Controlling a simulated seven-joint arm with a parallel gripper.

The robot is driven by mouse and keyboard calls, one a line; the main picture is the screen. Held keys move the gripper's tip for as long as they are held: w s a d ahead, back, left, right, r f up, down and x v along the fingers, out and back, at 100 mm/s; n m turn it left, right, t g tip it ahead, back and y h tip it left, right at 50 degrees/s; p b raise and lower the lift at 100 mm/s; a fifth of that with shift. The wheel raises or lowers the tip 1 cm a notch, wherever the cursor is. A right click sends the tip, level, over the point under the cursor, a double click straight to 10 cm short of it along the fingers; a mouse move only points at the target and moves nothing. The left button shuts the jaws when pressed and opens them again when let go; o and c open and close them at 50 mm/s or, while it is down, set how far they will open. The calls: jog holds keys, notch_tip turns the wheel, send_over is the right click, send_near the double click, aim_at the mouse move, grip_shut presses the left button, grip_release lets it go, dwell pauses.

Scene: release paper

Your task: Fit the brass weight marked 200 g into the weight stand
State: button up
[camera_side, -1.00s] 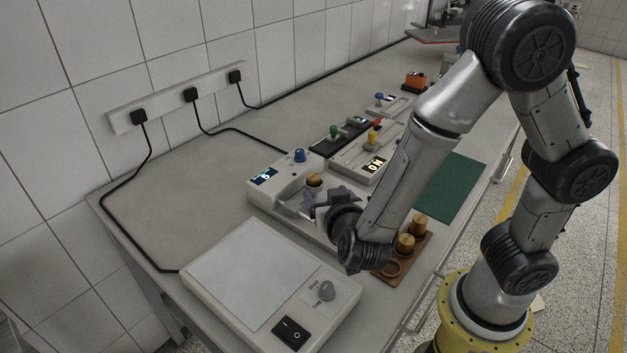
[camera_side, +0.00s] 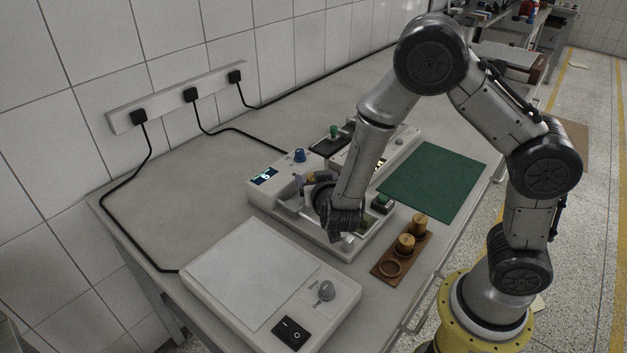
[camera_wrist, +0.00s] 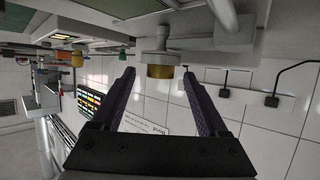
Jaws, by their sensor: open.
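The wooden weight stand (camera_side: 377,271) lies on the bench, with two brass weights (camera_side: 417,224) in its far places and an empty round place at the near end. Another brass weight (camera_side: 311,178) is on the grey instrument (camera_side: 270,203), mostly hidden by my wrist. In the wrist view this weight (camera_wrist: 160,72) is ahead, beside a pale post, between the lines of my two fingers. My gripper (camera_wrist: 158,76) is open, with a dark finger to each side; no firm contact shows. No 200 g marking is readable.
A white box with a flat top plate (camera_side: 250,265), a knob and a switch stands at the front. A green mat (camera_side: 433,180) lies right of the instrument. Cables (camera_side: 230,130) run along the wall.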

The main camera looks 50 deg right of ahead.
jog(key=shift+w+d, duration=0.15)
grip_shut()
dwell(0.4)
jog(key=shift+r, duration=0.1)
